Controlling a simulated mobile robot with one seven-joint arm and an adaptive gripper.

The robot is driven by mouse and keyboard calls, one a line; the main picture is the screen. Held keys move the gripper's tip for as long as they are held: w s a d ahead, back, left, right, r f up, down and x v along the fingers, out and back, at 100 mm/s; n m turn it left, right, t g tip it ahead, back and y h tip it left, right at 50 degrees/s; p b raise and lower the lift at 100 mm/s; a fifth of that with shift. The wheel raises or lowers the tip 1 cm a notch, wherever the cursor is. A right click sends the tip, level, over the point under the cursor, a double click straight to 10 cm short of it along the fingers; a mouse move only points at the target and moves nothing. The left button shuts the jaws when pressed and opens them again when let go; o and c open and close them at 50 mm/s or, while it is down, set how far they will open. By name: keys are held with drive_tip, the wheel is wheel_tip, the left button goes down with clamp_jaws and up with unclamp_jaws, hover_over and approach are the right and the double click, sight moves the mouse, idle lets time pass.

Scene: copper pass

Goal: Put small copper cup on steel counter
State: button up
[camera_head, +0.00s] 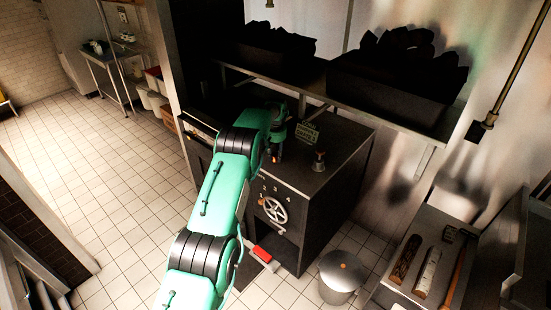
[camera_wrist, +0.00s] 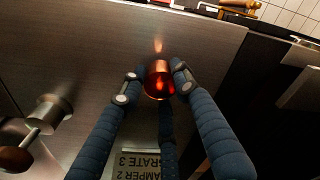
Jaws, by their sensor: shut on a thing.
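The small copper cup (camera_wrist: 158,82) is between the fingers of my gripper (camera_wrist: 156,84) in the wrist view. The fingers are shut on its sides. A brushed steel top (camera_wrist: 80,60) lies below and beyond it; I cannot tell whether the cup touches it. A steel counter (camera_head: 405,250) also shows at the lower right.
A lettered sign (camera_head: 306,132) and a knobbed handle (camera_head: 318,161) stand on the unit's top, right of my gripper. Dark-filled bins (camera_head: 390,85) sit on the shelf above. A lidded bin (camera_head: 343,272) stands on the floor. Long items (camera_head: 427,272) lie on the lower-right counter.

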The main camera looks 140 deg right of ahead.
sight(276, 161)
drive_tip(key=shift+f, duration=0.75)
drive_tip(key=shift+f, duration=0.15)
drive_tip(key=o, duration=1.2)
drive_tip(key=shift+c, duration=0.2)
wheel_tip(276, 161, up, 12)
drive_tip(key=shift+w+a, duration=0.25)
drive_tip(key=shift+a, duration=0.1)
